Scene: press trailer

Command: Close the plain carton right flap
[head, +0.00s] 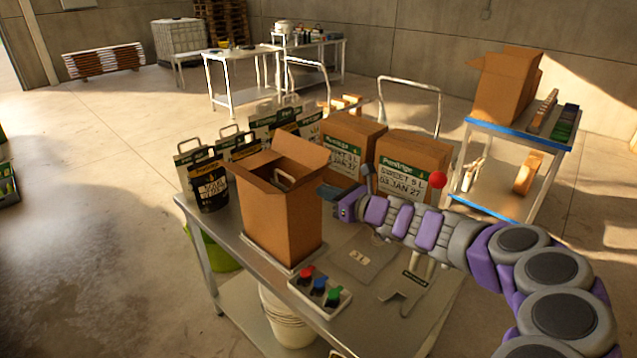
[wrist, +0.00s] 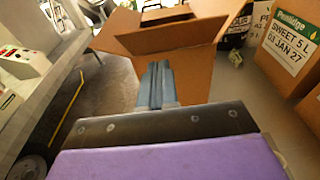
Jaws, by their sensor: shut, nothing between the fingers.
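The plain brown carton (head: 280,222) stands upright on the metal table, its top open. A pale handle (head: 284,181) shows inside. My gripper (head: 324,191) is just right of the carton's upper right edge, shut and empty. In the wrist view its closed fingers (wrist: 157,84) point at the carton (wrist: 196,76), below a flap (wrist: 172,38) that leans outward. I cannot tell whether the fingertips touch the cardboard.
Two labelled cartons (head: 412,163) stand behind my gripper. A blue-edged shelf (head: 517,135) stands at right.

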